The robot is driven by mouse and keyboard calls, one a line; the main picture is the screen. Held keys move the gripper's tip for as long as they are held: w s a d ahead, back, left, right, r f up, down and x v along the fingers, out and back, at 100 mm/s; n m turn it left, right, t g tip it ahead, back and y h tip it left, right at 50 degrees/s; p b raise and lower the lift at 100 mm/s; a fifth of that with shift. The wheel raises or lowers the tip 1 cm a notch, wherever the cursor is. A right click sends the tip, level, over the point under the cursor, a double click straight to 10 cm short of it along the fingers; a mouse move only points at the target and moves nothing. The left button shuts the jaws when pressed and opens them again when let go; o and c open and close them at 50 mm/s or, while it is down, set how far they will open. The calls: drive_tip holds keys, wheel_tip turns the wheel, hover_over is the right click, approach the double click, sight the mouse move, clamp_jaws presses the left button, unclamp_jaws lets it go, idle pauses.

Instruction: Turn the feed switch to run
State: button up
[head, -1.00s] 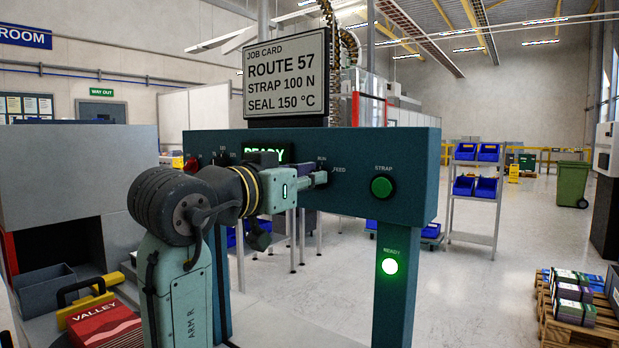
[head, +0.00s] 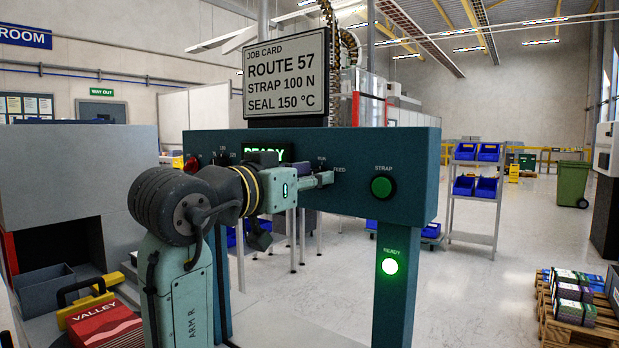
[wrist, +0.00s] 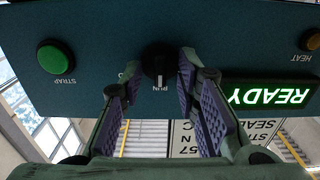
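The feed switch is a round black knob (wrist: 158,58) on the teal panel, with a white pointer mark on its lower side in the wrist view. The mark lines up with the RUN label, which shows upside down there. My gripper (wrist: 160,68) has its purple-padded fingers apart, one on each side of the knob. A narrow gap shows beside the left finger; the right fingertip is very close to the knob, contact unclear. In the head view my gripper (head: 325,178) is at the panel just below RUN and hides most of the knob. The FEED label is partly covered.
The green STRAP button (head: 382,187) is right of the switch. A green READY lamp (head: 390,266) glows on the post.

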drive_tip(key=v, duration=1.2)
drive_tip(key=shift+s, duration=0.1)
